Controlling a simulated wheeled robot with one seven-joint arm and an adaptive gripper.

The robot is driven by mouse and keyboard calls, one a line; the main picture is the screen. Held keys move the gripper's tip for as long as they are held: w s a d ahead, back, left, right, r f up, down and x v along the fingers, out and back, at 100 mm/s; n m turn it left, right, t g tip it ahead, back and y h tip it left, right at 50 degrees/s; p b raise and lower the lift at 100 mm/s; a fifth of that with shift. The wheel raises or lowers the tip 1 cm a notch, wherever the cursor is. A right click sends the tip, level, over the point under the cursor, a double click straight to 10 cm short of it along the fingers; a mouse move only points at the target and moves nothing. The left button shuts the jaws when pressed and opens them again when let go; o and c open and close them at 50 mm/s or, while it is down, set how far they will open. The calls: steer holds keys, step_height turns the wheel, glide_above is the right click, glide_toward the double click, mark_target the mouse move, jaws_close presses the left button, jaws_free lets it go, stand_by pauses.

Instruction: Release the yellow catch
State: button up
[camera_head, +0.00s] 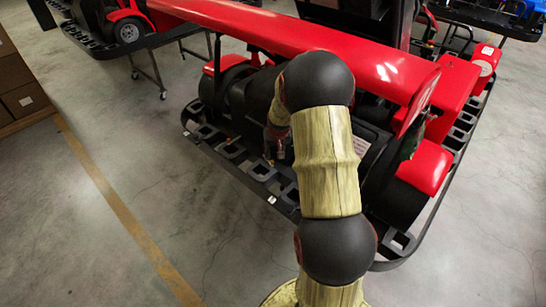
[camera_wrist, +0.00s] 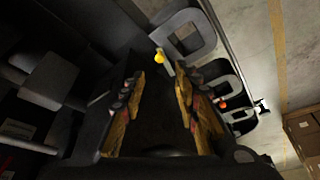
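The yellow catch (camera_wrist: 159,57) shows in the wrist view as a small round yellow knob beside the kart's dark slotted bumper rail (camera_wrist: 185,35). My gripper (camera_wrist: 159,76) is open, its two wood-coloured fingers apart with nothing seen between them. The catch appears just beyond the fingertips, between them in the picture; I see no contact. In the head view my gripper (camera_head: 275,143) is down at the side of the red and black kart (camera_head: 330,50), partly hidden by my arm. I cannot make out the catch clearly there.
A small orange-red knob (camera_wrist: 223,103) sits farther along the rail in the wrist view. Another kart on a wheeled stand (camera_head: 145,55) is at the upper left. Brown boxes (camera_head: 20,85) stand at the left edge. The grey floor left of the kart is clear.

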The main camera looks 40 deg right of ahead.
steer(key=shift+v, duration=1.6)
steer(key=s+a+g+y, duration=0.2)
steer(key=s+a+g, duration=0.1)
steer(key=s+a, duration=0.45)
steer(key=s+a+r+n+t+b, duration=0.1)
steer(key=s+a+r+n+b, duration=0.1)
steer(key=s+a+r, duration=0.4)
steer(key=s+a+r+n+t+b, duration=0.2)
steer(key=s+a+r, duration=0.4)
steer(key=a, duration=0.7)
steer(key=s+a+r+n+t+b, duration=0.1)
steer(key=s+a+r+n, duration=0.1)
steer(key=s+a+r, duration=0.4)
steer(key=a, duration=0.3)
steer(key=shift+a+t+b, duration=0.3)
steer(key=shift+a+b, duration=0.1)
steer(key=shift+c, duration=0.3)
